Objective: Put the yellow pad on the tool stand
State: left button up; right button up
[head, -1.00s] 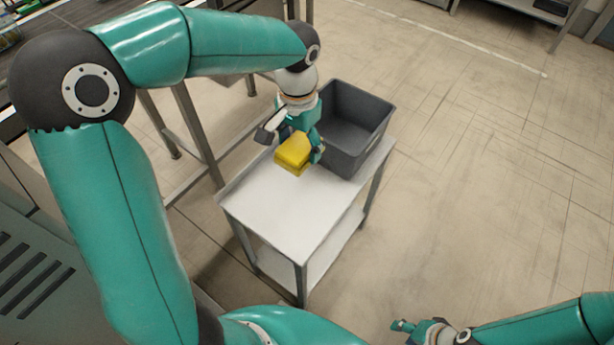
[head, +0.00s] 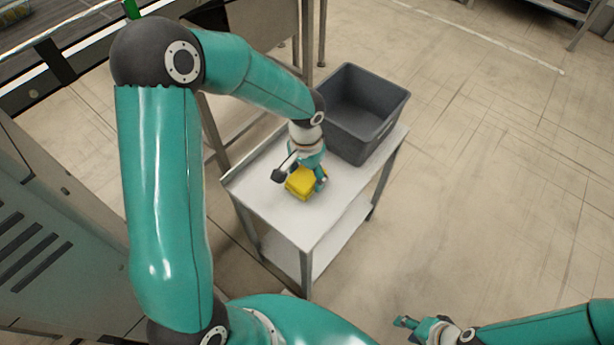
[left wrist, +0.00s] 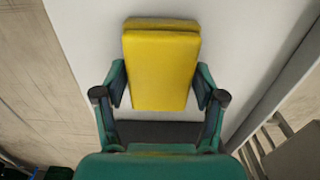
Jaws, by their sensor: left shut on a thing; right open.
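The yellow pad (head: 304,184) is between the fingers of my left gripper (head: 300,179), over the white top of the tool stand (head: 285,219). The left wrist view shows the pad (left wrist: 160,70) with a finger pressed to each side; the left gripper (left wrist: 161,86) is shut on it. The pad looks low over the stand top (left wrist: 95,20); I cannot tell whether it touches. My right gripper (head: 418,326) is open and empty at the lower right, away from the stand.
A grey crate (head: 345,137) stands on the far end of the stand top, beyond the pad. The near part of the top is clear. A lower shelf (head: 335,240) shows beneath. A metal frame and conveyor are on the left; open floor (head: 480,200) lies to the right.

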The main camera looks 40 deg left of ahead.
aim_at(306, 175)
pick_arm(q)
jog(key=shift+f, duration=0.4)
jog(key=o, duration=1.1)
notch_tip(306, 175, up, 12)
jog(key=p, duration=0.2)
